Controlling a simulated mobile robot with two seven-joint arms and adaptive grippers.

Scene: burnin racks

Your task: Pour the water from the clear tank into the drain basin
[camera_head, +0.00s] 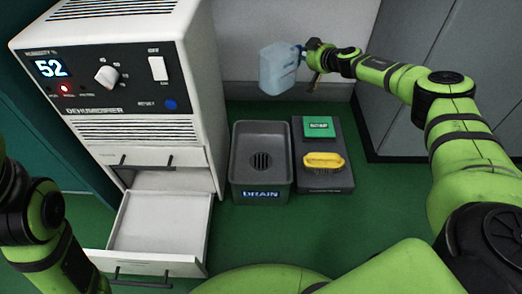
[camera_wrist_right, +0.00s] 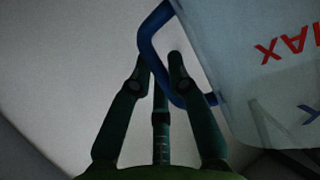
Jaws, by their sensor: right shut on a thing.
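The clear tank (camera_head: 279,68) is a pale blue see-through box held in the air, above and behind the drain basin, slightly tilted. My right gripper (camera_head: 309,52) is shut on its blue handle, which shows in the right wrist view (camera_wrist_right: 153,30) between the fingers (camera_wrist_right: 160,75). The tank (camera_wrist_right: 265,70) fills the right of that view, with red "MAX" lettering. How much water it holds is not clear. The drain basin (camera_head: 278,187) is a dark grey open box labelled DRAIN, with a round grate in its floor. My left arm is at the left edge; its gripper is out of view.
A white dehumidifier (camera_head: 130,100) stands left of the basin, its display reading 52 and its lower drawer (camera_head: 160,220) pulled out and empty. Right of the basin, a dark tray (camera_head: 327,182) holds a yellow brush (camera_head: 323,160) and a green pad (camera_head: 319,127). Grey cabinets stand at right.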

